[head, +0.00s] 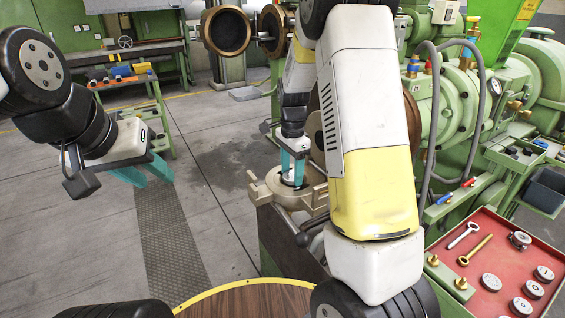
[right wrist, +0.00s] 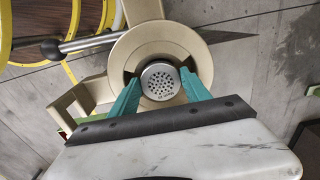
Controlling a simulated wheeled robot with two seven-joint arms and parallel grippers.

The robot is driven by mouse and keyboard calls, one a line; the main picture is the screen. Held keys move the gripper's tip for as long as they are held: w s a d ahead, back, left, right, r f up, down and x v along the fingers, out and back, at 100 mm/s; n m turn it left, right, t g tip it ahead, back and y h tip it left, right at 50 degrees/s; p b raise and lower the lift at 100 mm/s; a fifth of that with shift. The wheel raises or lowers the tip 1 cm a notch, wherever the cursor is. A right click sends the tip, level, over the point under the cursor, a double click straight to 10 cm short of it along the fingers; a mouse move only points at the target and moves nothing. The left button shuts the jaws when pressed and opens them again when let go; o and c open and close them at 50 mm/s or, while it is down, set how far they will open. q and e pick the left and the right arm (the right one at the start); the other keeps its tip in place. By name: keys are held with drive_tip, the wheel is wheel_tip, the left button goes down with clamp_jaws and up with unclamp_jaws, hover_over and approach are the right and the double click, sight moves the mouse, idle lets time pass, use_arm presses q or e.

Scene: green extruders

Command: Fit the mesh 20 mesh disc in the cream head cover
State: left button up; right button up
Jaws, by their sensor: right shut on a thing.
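The cream head cover (head: 278,197) is a ring-shaped piece with side lugs, open at its middle, near the centre of the head view. It also fills the middle of the right wrist view (right wrist: 190,36). The mesh disc (right wrist: 160,82) is a round grey metal disc with many holes. It sits between the teal fingertips of my right gripper (head: 293,172), which is shut on it, over the cover's dark opening. I cannot tell whether the disc touches the cover's seat. The disc's marking is too small to read surely. My left gripper (head: 148,176) is open and empty, over the floor at left.
A red tray (head: 476,285) at lower right holds several round discs and bolts. Green extruder machinery (head: 455,120) stands at right. A tool cart (head: 125,76) stands at back left. The floor at left is clear.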

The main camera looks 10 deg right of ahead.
drive_tip(key=shift+f, duration=0.2)
drive_tip(key=shift+f, duration=0.3)
idle(0.8)
drive_tip(key=o, duration=1.6)
drive_tip(key=shift+r, duration=4.05)
